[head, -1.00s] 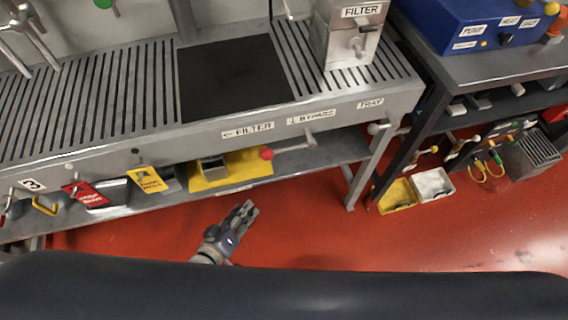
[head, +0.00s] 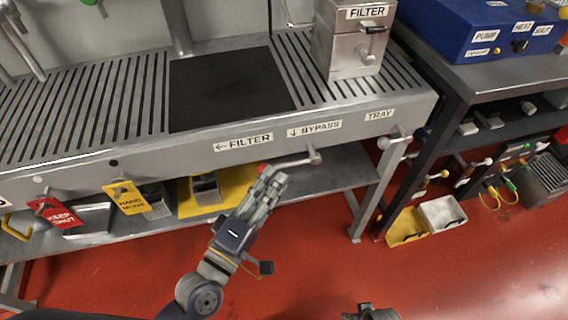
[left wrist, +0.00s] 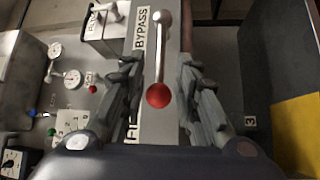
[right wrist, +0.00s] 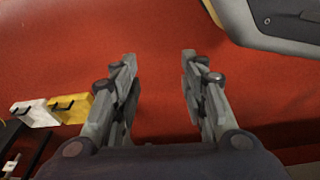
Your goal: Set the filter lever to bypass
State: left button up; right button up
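The filter lever (head: 292,162) is a metal rod with a red ball end, pivoted on the bench's front face below the BYPASS label (head: 314,130). It points left, along the FILTER label's arrow (head: 243,142). My left gripper (head: 268,178) is at the ball end in the head view. In the left wrist view the open fingers (left wrist: 160,100) stand on either side of the red ball (left wrist: 158,95), with gaps on both sides. My right gripper (right wrist: 160,75) is open and empty above the red floor; in the head view only part of it (head: 372,312) shows at the bottom edge.
A second lever (head: 395,138) sits by the TRAY label (head: 380,115). A red KEEP SHUT tag (head: 52,213) and a yellow HAND tag (head: 127,197) hang at the left. A lower shelf (head: 330,170) lies behind the lever. Yellow and white bins (head: 442,212) stand at the right.

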aim_at(284, 164)
pick_arm(q)
jog(key=x, duration=0.5)
jog(key=shift+w+d, duration=0.1)
jog(key=shift+w, duration=0.1)
grip_shut()
